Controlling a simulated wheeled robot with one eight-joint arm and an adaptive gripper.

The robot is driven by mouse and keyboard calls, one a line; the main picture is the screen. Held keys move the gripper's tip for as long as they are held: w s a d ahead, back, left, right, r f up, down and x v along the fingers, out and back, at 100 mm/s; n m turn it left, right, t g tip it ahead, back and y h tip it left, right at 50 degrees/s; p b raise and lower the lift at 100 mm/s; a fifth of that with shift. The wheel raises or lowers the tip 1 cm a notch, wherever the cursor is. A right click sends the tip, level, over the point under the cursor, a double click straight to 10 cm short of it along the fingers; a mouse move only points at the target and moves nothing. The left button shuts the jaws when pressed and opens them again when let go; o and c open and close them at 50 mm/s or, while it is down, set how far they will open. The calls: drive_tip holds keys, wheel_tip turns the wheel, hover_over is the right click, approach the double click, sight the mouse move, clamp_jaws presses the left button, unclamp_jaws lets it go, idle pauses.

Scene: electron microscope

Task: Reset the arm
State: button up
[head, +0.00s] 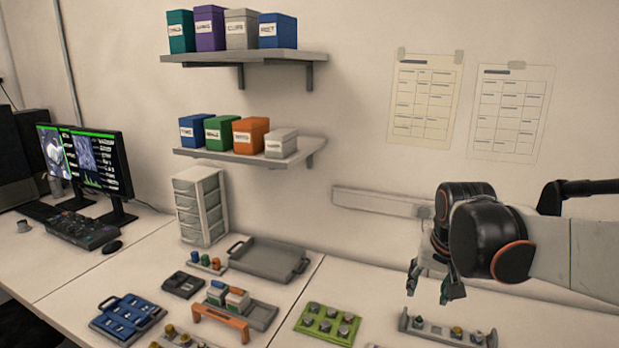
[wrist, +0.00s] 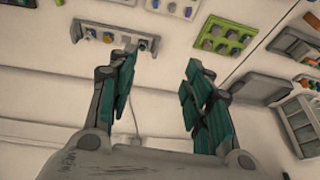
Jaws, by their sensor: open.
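My gripper (head: 433,287) hangs at the right side of the head view, pointing down over the back of the right-hand table. It is above the table and apart from the objects on it. In the wrist view my gripper (wrist: 158,95) shows two teal-padded fingers spread apart with nothing between them. My arm reaches in from the right edge of the head view. A grey rack with several small knobs (head: 448,330) stands on the table below and in front of the gripper.
A green tray of grey pieces (head: 328,322) lies left of the gripper. A grey tray (head: 268,262), an orange bracket (head: 221,322) and a blue tray (head: 127,315) lie further left. Shelves with boxes (head: 245,56) and a drawer unit (head: 201,206) are at the wall.

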drive_tip(key=s+a+n+t, duration=0.1)
drive_tip(key=s+a+n, duration=0.1)
drive_tip(key=s, duration=0.7)
drive_tip(key=s+a+f+n+t, duration=0.1)
drive_tip(key=s+a+n, duration=0.1)
drive_tip(key=s, duration=0.7)
drive_tip(key=shift+a+t+y, duration=0.4)
drive_tip(key=shift+a, duration=0.1)
drive_tip(key=shift+f, duration=0.1)
